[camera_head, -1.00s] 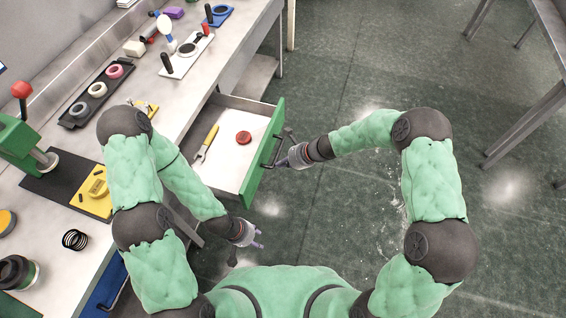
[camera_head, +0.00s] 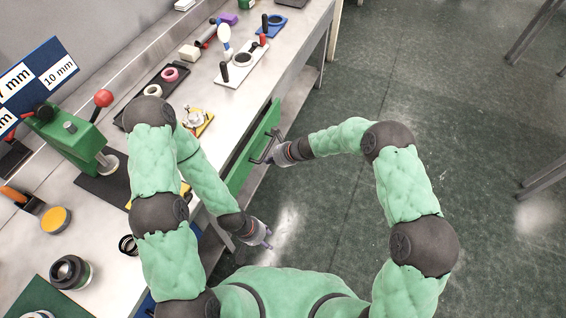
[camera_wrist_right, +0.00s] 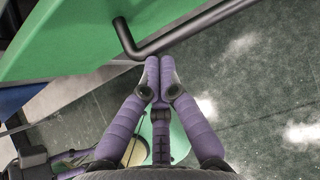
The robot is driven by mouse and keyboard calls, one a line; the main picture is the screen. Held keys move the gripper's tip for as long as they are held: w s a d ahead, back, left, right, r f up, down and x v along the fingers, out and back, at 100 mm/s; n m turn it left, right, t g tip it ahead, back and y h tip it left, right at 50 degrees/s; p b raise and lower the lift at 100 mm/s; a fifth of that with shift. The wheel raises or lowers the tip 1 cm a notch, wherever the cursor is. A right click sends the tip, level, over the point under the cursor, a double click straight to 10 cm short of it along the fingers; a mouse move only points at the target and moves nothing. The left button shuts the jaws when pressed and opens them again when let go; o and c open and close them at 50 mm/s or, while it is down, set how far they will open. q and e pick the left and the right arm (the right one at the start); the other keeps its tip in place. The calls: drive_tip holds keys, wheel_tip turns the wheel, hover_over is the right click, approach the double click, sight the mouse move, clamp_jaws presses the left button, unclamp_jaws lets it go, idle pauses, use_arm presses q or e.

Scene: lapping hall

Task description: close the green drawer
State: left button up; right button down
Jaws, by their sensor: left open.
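The green drawer (camera_head: 243,166) is under the edge of the long workbench, in the middle of the head view. Its front sits close against the bench, and no drawer interior shows. A dark bar handle (camera_head: 268,148) stands out from the front. My right gripper (camera_head: 277,155) is at this handle. In the right wrist view its purple fingers (camera_wrist_right: 160,62) are pressed together, tips at the handle bar (camera_wrist_right: 185,32), with nothing seen between them. The green front (camera_wrist_right: 90,35) fills the upper left there. My left gripper (camera_head: 265,240) is open and empty, low beside the bench.
The workbench top (camera_head: 215,110) holds a green press with a red knob (camera_head: 103,98), a black tray with rings (camera_head: 152,92), a white board (camera_head: 240,68) and a black spring (camera_head: 128,245). The green floor (camera_head: 350,90) to the right is open.

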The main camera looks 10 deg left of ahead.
use_arm(q)
drive_tip(key=shift+r+p, duration=0.4)
drive_tip(key=shift+r, duration=0.2)
use_arm(e)
drive_tip(key=shift+w+a, duration=0.2)
drive_tip(key=shift+a, duration=0.45)
drive_tip(key=shift+w+a, duration=0.25)
drive_tip(key=shift+a, duration=0.4)
drive_tip(key=shift+w+a, duration=0.2)
drive_tip(key=shift+a, duration=0.45)
drive_tip(key=shift+d, duration=0.25)
use_arm(q)
drive_tip(key=r+p, duration=0.1)
drive_tip(key=s+r+p, duration=0.1)
drive_tip(key=r+p, duration=0.1)
drive_tip(key=p, duration=0.1)
drive_tip(key=shift+s+d+r, duration=0.15)
drive_tip(key=shift+s+r, duration=0.15)
drive_tip(key=shift+r, duration=0.1)
use_arm(e)
drive_tip(key=d+f+v, duration=0.1)
drive_tip(key=v, duration=1.2)
drive_tip(key=shift+s+d+f, duration=0.15)
drive_tip(key=shift+s+d, duration=0.1)
drive_tip(key=shift+s, duration=0.05)
